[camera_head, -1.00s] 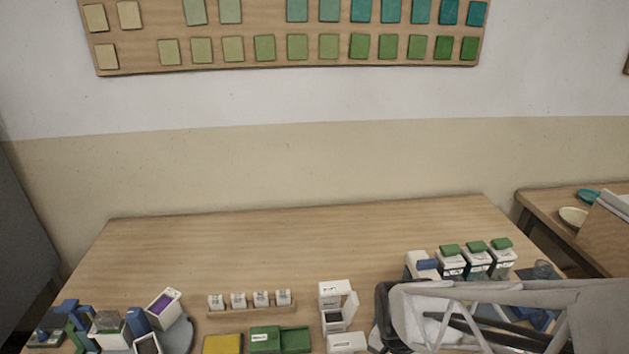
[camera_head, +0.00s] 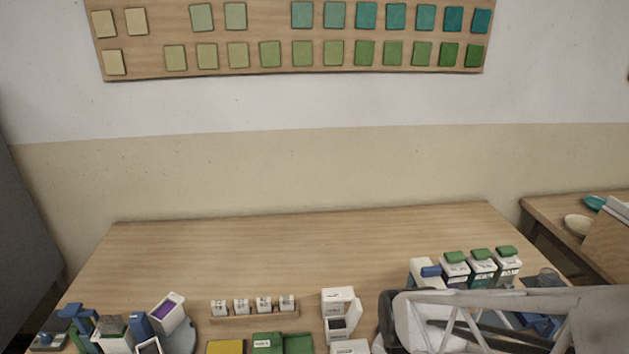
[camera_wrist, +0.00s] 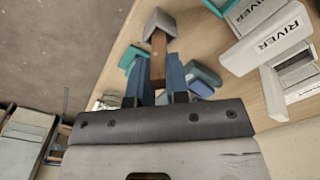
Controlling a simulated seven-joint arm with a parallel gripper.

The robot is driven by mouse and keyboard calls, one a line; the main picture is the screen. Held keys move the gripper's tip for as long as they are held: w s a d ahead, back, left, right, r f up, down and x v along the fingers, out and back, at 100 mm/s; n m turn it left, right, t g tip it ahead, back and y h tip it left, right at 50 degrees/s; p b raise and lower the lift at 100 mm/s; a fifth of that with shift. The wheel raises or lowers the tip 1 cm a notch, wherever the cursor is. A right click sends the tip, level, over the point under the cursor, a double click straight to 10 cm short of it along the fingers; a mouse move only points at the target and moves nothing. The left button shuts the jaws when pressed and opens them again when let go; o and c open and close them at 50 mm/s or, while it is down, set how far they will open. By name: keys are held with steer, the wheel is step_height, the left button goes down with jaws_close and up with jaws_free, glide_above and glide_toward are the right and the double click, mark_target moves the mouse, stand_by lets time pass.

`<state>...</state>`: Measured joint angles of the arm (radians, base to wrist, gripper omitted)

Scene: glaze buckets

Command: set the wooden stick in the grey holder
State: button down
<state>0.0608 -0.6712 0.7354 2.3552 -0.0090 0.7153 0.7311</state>
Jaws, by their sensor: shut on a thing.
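In the wrist view, my gripper (camera_wrist: 159,82) has blue fingers shut on the brown wooden stick (camera_wrist: 158,54). The stick points away from the gripper, with its lower part hidden between the fingers. A grey block-like piece (camera_wrist: 158,22) is at the stick's far end. I cannot tell whether it is the stick's own head or the grey holder. In the head view, a small dark grey object (camera_head: 548,276) stands right of the green-lidded buckets; I cannot tell whether it is the holder. My arm hides the stick in that view.
White buckets with green lids (camera_head: 481,265) stand behind my arm. Labelled white containers (camera_wrist: 268,38) are right of my gripper in the wrist view. A teal object (camera_wrist: 131,58) and a blue-grey one (camera_wrist: 203,76) lie near the fingers. The table's back middle (camera_head: 300,245) is clear.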

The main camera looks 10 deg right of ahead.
steer(key=shift+f, duration=0.15)
steer(key=c, duration=1)
jaws_free()
steer(key=shift+c, duration=0.2)
steer(key=shift+r, duration=3.55)
steer(key=shift+r, duration=0.1)
step_height(320, 180, up, 16)
steer(key=s+a+n+t, duration=0.1)
steer(key=n+t, duration=0.1)
steer(key=n, duration=0.6)
steer(key=shift+s+a+n, duration=0.25)
steer(key=shift+a+n, duration=0.05)
steer(key=shift+n, duration=0.1)
